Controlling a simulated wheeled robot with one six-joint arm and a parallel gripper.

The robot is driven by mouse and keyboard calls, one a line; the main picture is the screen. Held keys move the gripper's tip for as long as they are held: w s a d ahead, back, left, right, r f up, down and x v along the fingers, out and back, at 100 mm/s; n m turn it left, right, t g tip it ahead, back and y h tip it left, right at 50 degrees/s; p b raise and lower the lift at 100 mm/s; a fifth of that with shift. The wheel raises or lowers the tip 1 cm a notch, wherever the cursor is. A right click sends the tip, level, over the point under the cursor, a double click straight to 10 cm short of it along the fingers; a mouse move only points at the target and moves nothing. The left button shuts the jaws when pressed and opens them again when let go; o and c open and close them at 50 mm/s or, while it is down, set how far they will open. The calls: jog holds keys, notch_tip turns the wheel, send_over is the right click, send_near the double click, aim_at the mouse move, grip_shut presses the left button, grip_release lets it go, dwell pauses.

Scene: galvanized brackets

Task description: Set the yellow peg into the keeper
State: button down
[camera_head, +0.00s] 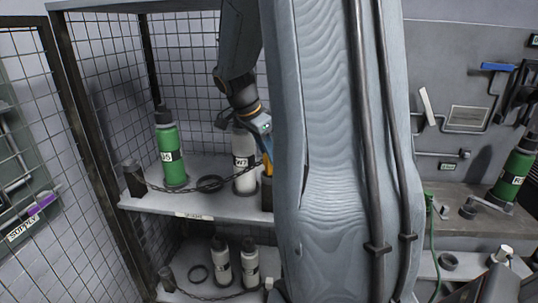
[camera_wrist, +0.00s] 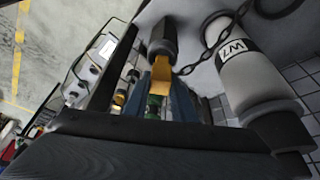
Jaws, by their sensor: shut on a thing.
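My gripper (camera_head: 264,148) is shut on the yellow peg (camera_head: 267,165) at the front right of the upper shelf, partly hidden by my arm in the head view. The peg (camera_wrist: 161,76) shows as an orange-yellow block between the fingers in the wrist view. A dark post-like holder, apparently the keeper (camera_wrist: 162,40), is directly beyond the peg's end. It also shows below the peg in the head view (camera_head: 267,192). The peg's end meets or overlaps the holder in the wrist view; I cannot tell how far it is inside. A dark chain (camera_wrist: 212,50) runs close beside the peg.
A white cylinder marked W7 (camera_wrist: 240,75) stands close beside my gripper. A green cylinder (camera_head: 171,155) stands farther left on the upper shelf (camera_head: 195,206). The chain's left end is at a dark post (camera_head: 133,180). Wire mesh (camera_head: 105,60) encloses the back and left.

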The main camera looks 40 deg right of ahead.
jog(key=shift+f+b, duration=0.8)
jog(key=shift+f, duration=0.2)
jog(key=c, duration=1.4)
grip_release()
jog(key=b+v, duration=0.1)
jog(key=v, duration=0.6)
jog(key=shift+r, duration=0.4)
jog(key=shift+a, duration=0.15)
jog(key=s+a+f+n+y, duration=0.2)
jog(key=s+a+f+n, duration=0.3)
jog(key=a+f+n, duration=0.4)
jog(key=s+a+f+n+t+y, duration=0.1)
jog(key=s+a+f+n, duration=0.3)
jog(key=a+f+n, duration=0.5)
jog(key=a+n+y, duration=0.1)
jog(key=a+n, duration=0.1)
jog(key=a, duration=0.5)
jog(key=shift+s+a+y, duration=0.25)
jog(key=shift+s+y, duration=0.05)
jog(key=shift+s, duration=0.1)
